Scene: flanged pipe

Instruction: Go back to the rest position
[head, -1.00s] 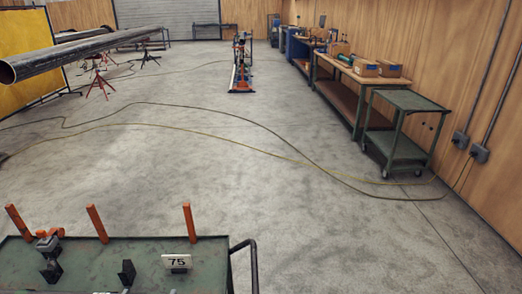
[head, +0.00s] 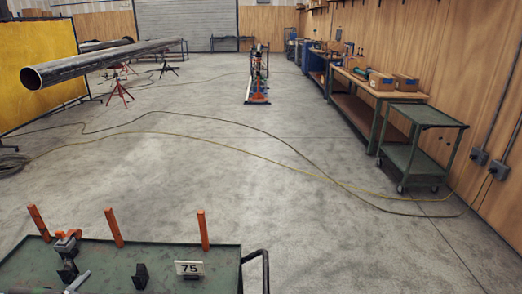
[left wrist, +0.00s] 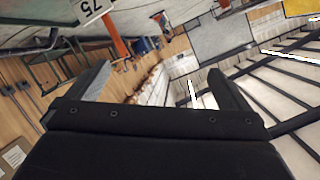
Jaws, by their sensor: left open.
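My left gripper (left wrist: 160,92) shows in the left wrist view with its two fingers spread wide apart and nothing between them. That view is tilted, with the workshop and the ceiling behind the fingers. Neither gripper shows in the head view. My right gripper is in no view.
A green cart top (head: 125,262) with orange posts, a clamp and a "75" plate (head: 190,268) is close in front. A long pipe (head: 90,64) lies on red stands at the left. Hoses cross the open floor. A green trolley (head: 420,145) and benches line the right wall.

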